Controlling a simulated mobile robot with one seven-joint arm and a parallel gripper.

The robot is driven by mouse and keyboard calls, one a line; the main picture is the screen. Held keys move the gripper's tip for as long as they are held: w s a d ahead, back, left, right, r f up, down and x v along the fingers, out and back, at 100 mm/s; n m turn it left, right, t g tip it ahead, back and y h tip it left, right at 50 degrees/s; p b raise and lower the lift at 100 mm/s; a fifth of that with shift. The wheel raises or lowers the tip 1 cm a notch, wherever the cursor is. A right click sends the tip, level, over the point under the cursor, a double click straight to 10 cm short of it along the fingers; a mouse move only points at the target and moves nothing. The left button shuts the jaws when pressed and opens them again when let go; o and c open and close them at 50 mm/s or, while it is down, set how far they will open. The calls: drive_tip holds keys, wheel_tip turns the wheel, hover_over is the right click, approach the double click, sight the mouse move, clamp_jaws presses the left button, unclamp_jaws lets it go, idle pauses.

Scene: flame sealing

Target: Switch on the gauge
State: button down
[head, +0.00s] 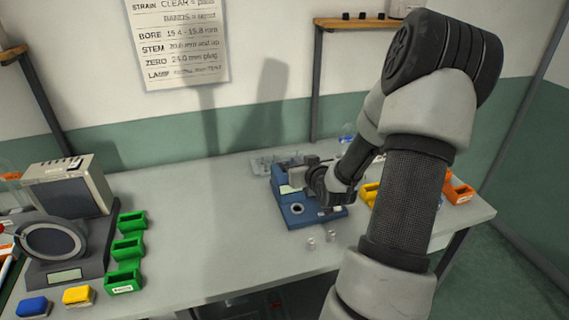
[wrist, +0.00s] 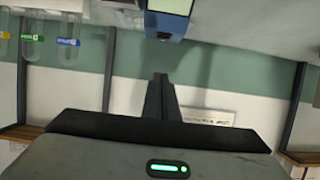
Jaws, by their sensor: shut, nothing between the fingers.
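The gauge is a blue device (head: 297,214) on the bench in the head view, with a round port in its low front deck and a taller back part. My gripper (head: 330,204) is over its right side and hides part of it; I cannot tell whether they touch. In the wrist view, which looks upside down, a blue body with a pale screen (wrist: 172,8), probably the gauge, shows at the top edge. The shut fingers of my gripper (wrist: 160,78) are below it in that picture, with nothing between them. I cannot make out the switch.
Two small metal cylinders (head: 321,238) stand in front of the gauge. A clear tray (head: 262,165) is behind it. Green bins (head: 129,248) and a round-lensed instrument (head: 62,240) are at left. An orange bin (head: 459,190) is at right. The bench between the green bins and the gauge is clear.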

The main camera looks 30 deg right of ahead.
drive_tip(key=p, duration=0.2)
hover_over(285, 165)
drive_tip(key=s+a, duration=0.1)
drive_tip(key=s, duration=0.3)
drive_tip(key=f, duration=0.4)
drive_tip(key=shift+w, duration=0.2)
drive_tip(key=shift+s+f, duration=0.15)
drive_tip(key=shift+f, duration=0.45)
drive_tip(key=shift+s+f, duration=0.15)
drive_tip(key=shift+f, duration=0.45)
drive_tip(key=shift+a+f, duration=0.1)
drive_tip(key=shift+f, duration=0.5)
drive_tip(key=shift+s+f+b, duration=0.1)
drive_tip(key=shift+f+b, duration=0.45)
drive_tip(key=shift+b, duration=0.35)
drive_tip(key=shift+s+r, duration=0.1)
drive_tip(key=shift+r, duration=0.2)
